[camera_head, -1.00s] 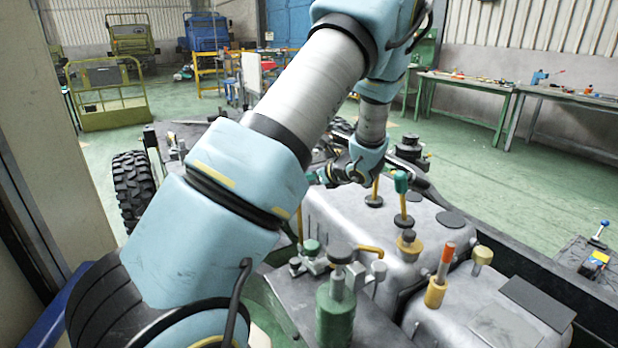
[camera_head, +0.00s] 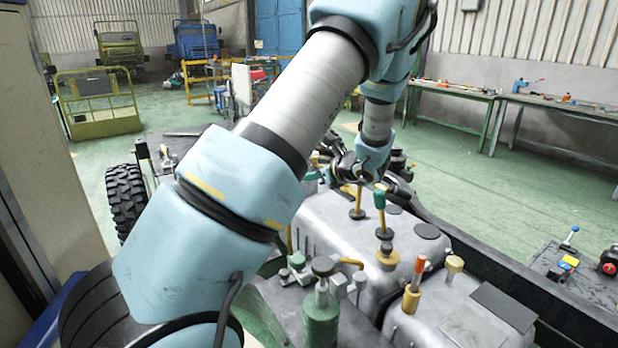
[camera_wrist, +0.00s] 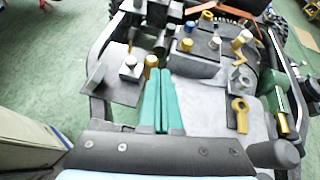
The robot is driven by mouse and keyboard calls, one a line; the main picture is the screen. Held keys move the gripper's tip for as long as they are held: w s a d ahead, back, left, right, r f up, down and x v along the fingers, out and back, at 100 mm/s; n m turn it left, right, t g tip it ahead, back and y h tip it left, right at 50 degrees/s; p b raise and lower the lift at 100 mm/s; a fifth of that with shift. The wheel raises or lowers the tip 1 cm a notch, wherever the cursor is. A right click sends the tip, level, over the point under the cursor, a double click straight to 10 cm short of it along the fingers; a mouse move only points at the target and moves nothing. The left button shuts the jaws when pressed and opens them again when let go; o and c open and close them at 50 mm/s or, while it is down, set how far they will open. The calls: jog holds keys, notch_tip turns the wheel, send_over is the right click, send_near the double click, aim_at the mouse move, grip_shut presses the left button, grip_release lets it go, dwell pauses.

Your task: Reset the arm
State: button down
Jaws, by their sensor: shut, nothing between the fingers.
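My arm reaches from the lower left of the head view up and over the chassis, then bends down. My gripper (camera_wrist: 160,72) shows in the wrist view as two green fingers lying side by side, closed and empty. It points over the chassis (camera_wrist: 195,68), above its grey surfaces and small fittings. In the head view the gripper's tips are hard to make out near the far side of the grey tank (camera_head: 330,222).
A green-capped lever (camera_head: 380,205), an orange-topped lever (camera_head: 416,275) and a green cylinder (camera_head: 321,318) stand up from the chassis close to my arm. A black wheel (camera_head: 126,201) is at left. Workbenches (camera_head: 450,90) line the right wall. Green floor between is clear.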

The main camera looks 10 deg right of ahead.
jog(key=s+a+n+g, duration=0.5)
jog(key=s+a+n, duration=0.15)
jog(key=a, duration=0.35)
jog(key=s+a+n+g+h+b, duration=0.1)
jog(key=s+a+n+h, duration=0.2)
jog(key=s+n, duration=0.6)
jog(key=s+a+r+n+g+h+b, duration=0.1)
jog(key=s+a+n+g+h, duration=0.1)
jog(key=s+n, duration=0.8)
jog(key=shift+s+a+r+n+g+h, duration=0.15)
jog(key=shift+a+n+g+h, duration=0.15)
jog(key=shift+a+n+h, duration=0.55)
jog(key=c, duration=1.5)
grip_release()
jog(key=shift+d+h, duration=0.2)
jog(key=shift+h, duration=0.05)
